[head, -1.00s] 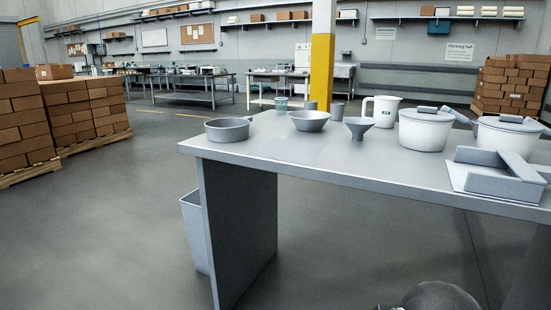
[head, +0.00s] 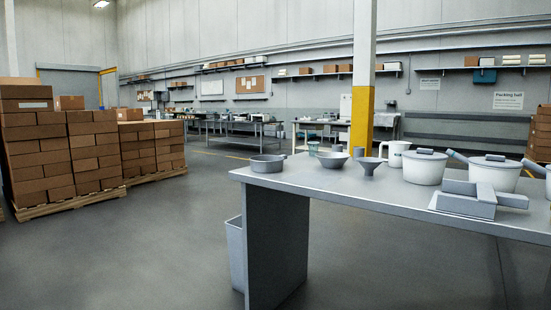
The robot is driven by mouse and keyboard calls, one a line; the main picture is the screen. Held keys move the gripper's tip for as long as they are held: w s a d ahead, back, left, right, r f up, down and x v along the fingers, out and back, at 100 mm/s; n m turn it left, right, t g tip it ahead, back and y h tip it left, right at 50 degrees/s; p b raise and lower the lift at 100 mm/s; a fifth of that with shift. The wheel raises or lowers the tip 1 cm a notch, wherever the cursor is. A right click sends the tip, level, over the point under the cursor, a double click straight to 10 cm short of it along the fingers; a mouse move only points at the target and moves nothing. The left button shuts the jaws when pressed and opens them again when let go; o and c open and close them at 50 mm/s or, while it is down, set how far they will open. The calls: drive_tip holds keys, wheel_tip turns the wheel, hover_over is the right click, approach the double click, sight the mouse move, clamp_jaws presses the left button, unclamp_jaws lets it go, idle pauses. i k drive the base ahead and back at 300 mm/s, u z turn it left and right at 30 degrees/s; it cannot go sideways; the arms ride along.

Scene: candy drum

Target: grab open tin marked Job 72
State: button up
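No marking reading Job 72 is legible, so I cannot tell which vessel, if any here, is the tin. On the grey table (head: 300,178), small open cups stand at the back: a greenish one (head: 312,149), a grey one (head: 337,149) and another grey one (head: 358,152). A shallow open grey pan (head: 268,164) sits near the left end. A white jug (head: 397,153) bears a small dark label that is too small to read. My gripper is not in view.
A grey bowl (head: 332,161), a funnel (head: 369,165), two lidded pots (head: 424,168) (head: 495,174) and a grey block-like fixture (head: 470,201) also stand on the table. A bin (head: 235,250) is beside its left leg. Boxes on pallets (head: 85,155) stand left; floor between is clear.

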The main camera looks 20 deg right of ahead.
sight(335, 147)
drive_tip(key=u, duration=0.4)
drive_tip(key=k, duration=0.6)
drive_tip(key=u, duration=0.9)
drive_tip(key=i, duration=1.35)
drive_tip(key=z, duration=1)
drive_tip(key=i, duration=0.85)
drive_tip(key=z, duration=0.95)
